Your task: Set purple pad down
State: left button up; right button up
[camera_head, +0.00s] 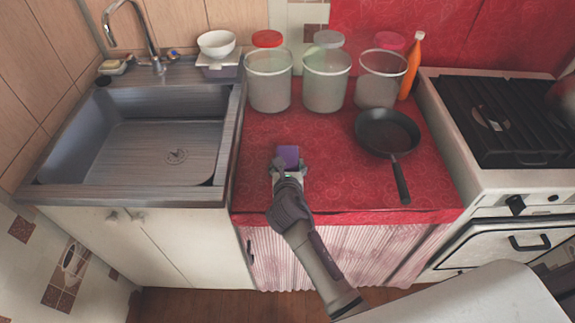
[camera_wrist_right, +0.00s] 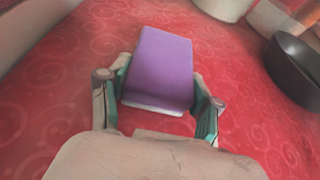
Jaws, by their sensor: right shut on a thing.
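The purple pad (camera_head: 288,154) is a small block with a purple top and a pale underside. It also shows in the right wrist view (camera_wrist_right: 160,68). My right gripper (camera_head: 288,166) is shut on the pad, with one finger on each side of it, as the right wrist view also shows (camera_wrist_right: 160,92). The pad is over the red patterned counter (camera_head: 330,185), left of the frying pan. I cannot tell whether its underside touches the cloth. My left gripper is not in view.
A black frying pan (camera_head: 386,131) lies to the right, its handle toward the front edge. Several clear jars, one being the left jar (camera_head: 269,88), stand at the back with an orange bottle (camera_head: 412,66). A sink (camera_head: 140,140) is left, a stove (camera_head: 500,125) right. Cloth around the pad is clear.

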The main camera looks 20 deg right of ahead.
jog(key=o, duration=0.8)
jog(key=shift+r, duration=0.15)
jog(key=p+v, duration=0.1)
jog(key=v, duration=1.1)
